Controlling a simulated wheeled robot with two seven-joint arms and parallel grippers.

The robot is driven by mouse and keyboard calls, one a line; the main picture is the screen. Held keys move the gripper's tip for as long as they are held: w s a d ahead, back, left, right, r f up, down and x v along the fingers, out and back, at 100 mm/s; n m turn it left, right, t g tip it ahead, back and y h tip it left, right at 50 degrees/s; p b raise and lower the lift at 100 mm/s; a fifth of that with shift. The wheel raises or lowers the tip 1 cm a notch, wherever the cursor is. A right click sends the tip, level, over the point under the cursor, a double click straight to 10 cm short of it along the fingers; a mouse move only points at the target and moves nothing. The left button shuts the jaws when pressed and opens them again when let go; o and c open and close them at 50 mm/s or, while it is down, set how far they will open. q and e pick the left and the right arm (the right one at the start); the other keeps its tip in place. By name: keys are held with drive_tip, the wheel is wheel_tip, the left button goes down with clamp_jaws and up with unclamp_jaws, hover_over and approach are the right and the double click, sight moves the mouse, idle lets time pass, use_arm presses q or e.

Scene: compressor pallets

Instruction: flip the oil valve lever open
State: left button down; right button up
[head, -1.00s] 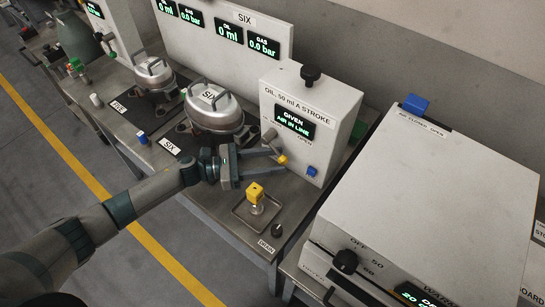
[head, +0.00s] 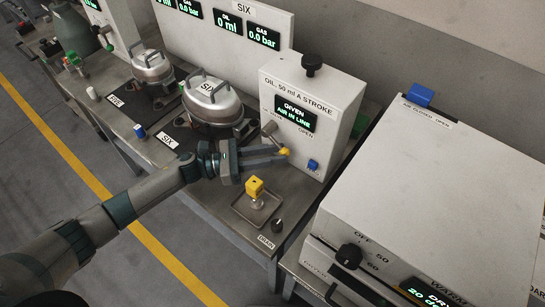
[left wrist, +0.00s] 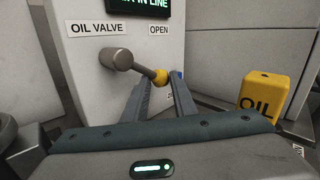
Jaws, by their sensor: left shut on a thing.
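The oil valve lever (left wrist: 141,69) is a grey handle with a yellow knob (left wrist: 160,76), on the front of the white oil box (head: 340,100). It slants down to the right from its pivot, between the "OIL VALVE" and "OPEN" labels in the left wrist view. In the head view the lever (head: 275,139) also slants down right. My left gripper (head: 283,153) is shut on the yellow knob; its fingers also show in the left wrist view (left wrist: 162,88). My right gripper is not in view.
A yellow "OIL" block (head: 254,187) stands on a small tray (head: 240,209) below the gripper. A silver pot (head: 211,101) stands to the left. A blue button (head: 313,165) is right of the lever. A large white box (head: 440,180) fills the right side.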

use_arm(q)
drive_tip(key=shift+s+d+r+n+t+h+b, duration=0.1)
drive_tip(key=shift+d+r+n+t+h+b, duration=0.3)
drive_tip(key=shift+b, duration=0.85)
drive_tip(key=shift+s+a+r+n+t+h+b, duration=0.15)
drive_tip(key=shift+n+h+b, duration=0.4)
drive_tip(key=shift+b, duration=0.65)
drive_tip(key=shift+w+d+r+n+b, duration=0.1)
drive_tip(key=shift+r+n+b, duration=0.25)
drive_tip(key=shift+r, duration=0.15)
drive_tip(key=c, duration=1.5)
unclamp_jaws()
drive_tip(key=shift+o, duration=0.2)
drive_tip(key=shift+f, duration=0.2)
drive_tip(key=shift+f, duration=0.1)
